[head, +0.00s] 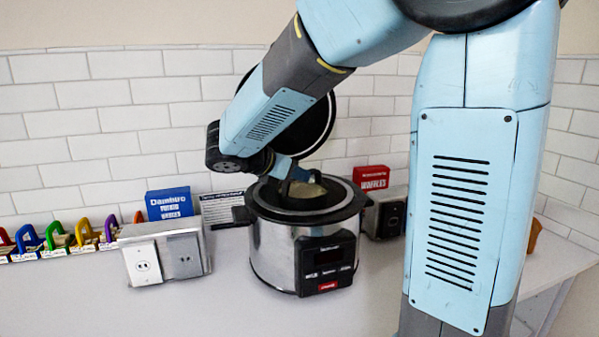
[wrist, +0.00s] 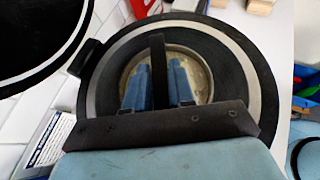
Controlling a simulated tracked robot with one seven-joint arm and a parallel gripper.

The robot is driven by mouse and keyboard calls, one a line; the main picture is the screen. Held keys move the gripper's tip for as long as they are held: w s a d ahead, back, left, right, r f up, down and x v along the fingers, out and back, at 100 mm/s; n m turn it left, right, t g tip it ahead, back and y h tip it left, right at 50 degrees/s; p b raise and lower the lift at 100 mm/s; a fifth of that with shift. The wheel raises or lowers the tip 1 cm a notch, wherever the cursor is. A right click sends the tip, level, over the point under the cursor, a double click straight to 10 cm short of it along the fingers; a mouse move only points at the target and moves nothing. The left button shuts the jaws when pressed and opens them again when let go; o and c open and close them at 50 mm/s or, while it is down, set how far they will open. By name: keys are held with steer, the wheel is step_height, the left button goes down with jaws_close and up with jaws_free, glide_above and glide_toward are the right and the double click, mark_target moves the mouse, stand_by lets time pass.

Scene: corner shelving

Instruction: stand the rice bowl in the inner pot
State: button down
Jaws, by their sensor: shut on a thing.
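The rice cooker (head: 270,255) is a silver pot with a black rim and a front panel, standing on the counter. Its dark inner pot (head: 295,213) is open at the top; it also shows in the wrist view (wrist: 240,75). The pale beige rice bowl (head: 312,187) is at the pot's mouth and in the wrist view (wrist: 200,72) appears inside the ring of the pot. My gripper (head: 291,180) reaches down over the pot and is shut on the bowl; its blue fingers (wrist: 160,75) cover part of it. The bowl's base and any contact with the pot floor are hidden.
The round black lid (head: 322,125) stands raised behind the cooker. A socket box (head: 145,262) is at left, a blue box (head: 168,204) and a red box (head: 371,178) behind. Colourful clips (head: 58,235) line the wall. The counter front-left is clear.

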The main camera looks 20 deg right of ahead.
steer(key=c, duration=1)
jaws_free()
steer(key=shift+o, duration=0.2)
steer(key=shift+r, duration=0.1)
steer(key=shift+r, duration=0.3)
steer(key=v, duration=1.2)
steer(key=s+d+f+m+y, duration=0.3)
steer(key=s+d+m+y, duration=0.2)
steer(key=s+m, duration=0.4)
steer(key=s+d+f+m+y, duration=0.4)
steer(key=s+m, duration=0.5)
steer(key=m, duration=0.5)
steer(key=shift+s+d+f+y, duration=0.25)
steer(key=shift+d+y, duration=0.65)
steer(key=shift+d, duration=0.3)
